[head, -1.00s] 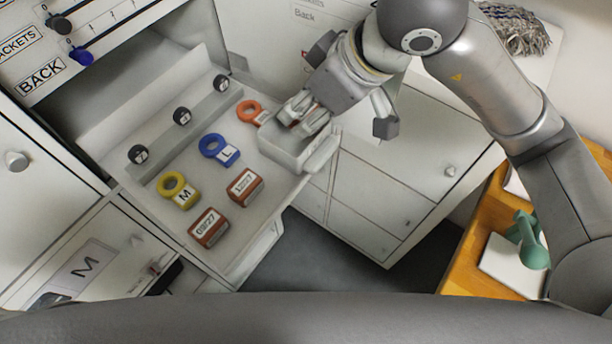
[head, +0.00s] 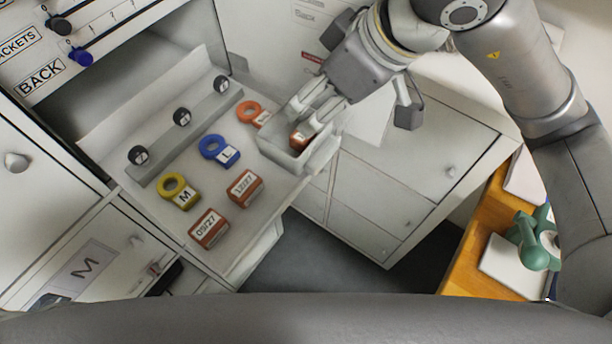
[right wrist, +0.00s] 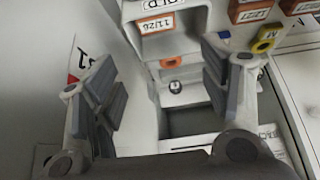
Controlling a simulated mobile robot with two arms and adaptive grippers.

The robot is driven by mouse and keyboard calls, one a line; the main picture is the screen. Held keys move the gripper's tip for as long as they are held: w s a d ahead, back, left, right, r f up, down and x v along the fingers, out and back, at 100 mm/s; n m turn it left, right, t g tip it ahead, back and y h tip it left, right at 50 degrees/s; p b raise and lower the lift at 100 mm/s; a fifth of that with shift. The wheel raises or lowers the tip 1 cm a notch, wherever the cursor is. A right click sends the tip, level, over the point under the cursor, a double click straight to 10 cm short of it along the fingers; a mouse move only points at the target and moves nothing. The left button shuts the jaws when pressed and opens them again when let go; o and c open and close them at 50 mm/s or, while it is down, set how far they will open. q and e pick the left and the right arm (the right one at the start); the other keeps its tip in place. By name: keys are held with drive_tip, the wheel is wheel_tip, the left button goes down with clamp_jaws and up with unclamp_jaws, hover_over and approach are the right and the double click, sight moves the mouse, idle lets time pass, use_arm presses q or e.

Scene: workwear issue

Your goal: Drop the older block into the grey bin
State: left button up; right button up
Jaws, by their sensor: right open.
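The light grey bin (head: 325,158) stands at the right end of the pull-out shelf; in the right wrist view a bin (right wrist: 190,20) marked OLD shows at the top. An orange-brown block (head: 299,138) sits inside it; its label seems to read 11/26 in the right wrist view (right wrist: 160,25). My right gripper (head: 312,112) is just above the bin, its fingers spread and empty in the right wrist view (right wrist: 160,80). Two more blocks lie on the shelf: one marked 05/27 (head: 208,229) and one marked 12/27 (head: 244,188). My left gripper is not in view.
A yellow M tag (head: 179,191), a blue L tag (head: 220,151) and an orange tag (head: 251,112) lie behind the blocks. A grey rail (head: 162,138) with black-and-white knobs runs behind them. White cabinets surround the shelf. A green object (head: 535,240) stands on the wooden surface at right.

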drive_tip(key=v, duration=0.8)
